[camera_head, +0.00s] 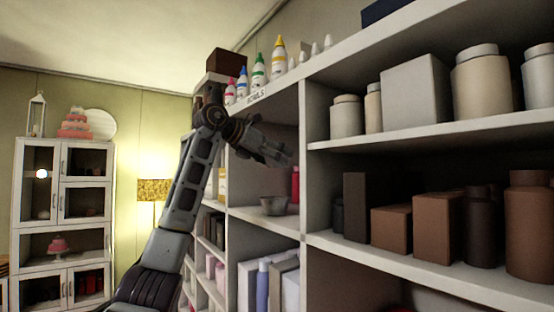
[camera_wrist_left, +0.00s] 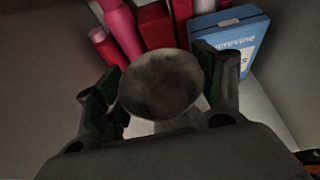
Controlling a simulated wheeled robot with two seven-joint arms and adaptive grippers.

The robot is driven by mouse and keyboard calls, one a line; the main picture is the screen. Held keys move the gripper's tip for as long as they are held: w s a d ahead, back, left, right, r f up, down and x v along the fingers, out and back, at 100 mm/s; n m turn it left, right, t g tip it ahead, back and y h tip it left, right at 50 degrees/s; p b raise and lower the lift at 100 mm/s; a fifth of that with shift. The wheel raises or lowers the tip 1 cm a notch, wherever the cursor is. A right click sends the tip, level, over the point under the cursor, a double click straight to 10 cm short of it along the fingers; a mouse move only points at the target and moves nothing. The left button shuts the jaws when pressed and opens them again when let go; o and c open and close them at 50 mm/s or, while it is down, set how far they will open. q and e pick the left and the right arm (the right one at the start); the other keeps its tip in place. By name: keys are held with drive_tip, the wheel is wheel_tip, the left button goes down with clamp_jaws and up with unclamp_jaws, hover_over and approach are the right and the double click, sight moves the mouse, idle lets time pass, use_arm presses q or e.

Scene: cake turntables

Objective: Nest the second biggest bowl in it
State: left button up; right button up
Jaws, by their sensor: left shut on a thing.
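A small grey metal bowl (camera_head: 274,205) stands upright on the middle shelf, in the compartment under the label "BOWLS". My left gripper (camera_head: 280,157) is inside that compartment, above this bowl and apart from it. In the left wrist view, my left gripper (camera_wrist_left: 160,80) is shut on a dark grey round bowl (camera_wrist_left: 160,88), whose open inside faces the camera. The held bowl does not show clearly in the head view. I cannot tell from the wrist view whether another bowl lies below it. My right gripper is not in view.
A shelf divider (camera_head: 302,150) stands close right of the gripper. A red bottle (camera_head: 295,184) stands behind the bowl. The wrist view shows pink bottles (camera_wrist_left: 118,30), a red box (camera_wrist_left: 156,27) and a blue box (camera_wrist_left: 232,42) beyond the fingers. Squeeze bottles (camera_head: 278,56) line the top shelf.

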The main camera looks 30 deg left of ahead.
use_arm(q)
drive_tip(key=shift+s+a, duration=0.1)
drive_tip(key=shift+s, duration=0.05)
idle(0.3)
drive_tip(key=shift+f, duration=0.35)
hover_over(275, 206)
drive_tip(key=w+a, duration=0.2)
drive_tip(key=w, duration=0.2)
drive_tip(key=shift+s+f, duration=0.15)
drive_tip(key=shift+f, duration=1.75)
drive_tip(key=shift+s+f, duration=0.1)
drive_tip(key=shift+f, duration=1.8)
drive_tip(key=o, duration=1.1)
